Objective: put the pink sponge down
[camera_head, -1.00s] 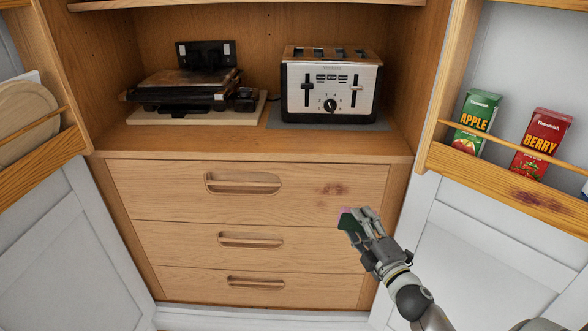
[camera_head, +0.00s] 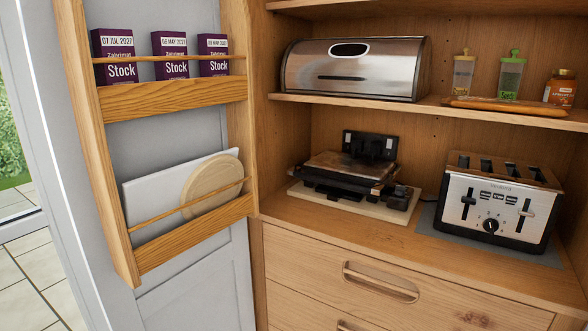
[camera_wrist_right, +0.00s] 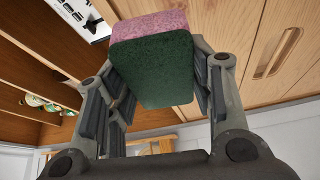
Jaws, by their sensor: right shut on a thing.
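The pink sponge (camera_wrist_right: 150,62) has a pink layer and a dark green scouring layer. It shows in the right wrist view, between the fingers of my right gripper (camera_wrist_right: 155,95). The gripper is shut on it, with finger pads against both sides, and holds it up in the air in front of the wooden drawers (camera_wrist_right: 255,45). The head view shows neither gripper nor the sponge at this moment. My left gripper is in neither view.
In the head view, a toaster (camera_head: 494,205) and a sandwich press (camera_head: 352,175) stand on the counter (camera_head: 420,243), with little free room. A bread bin (camera_head: 355,68) and jars fill the shelf above. The left door rack (camera_head: 195,232) holds boards; stock boxes (camera_head: 170,52) stand above.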

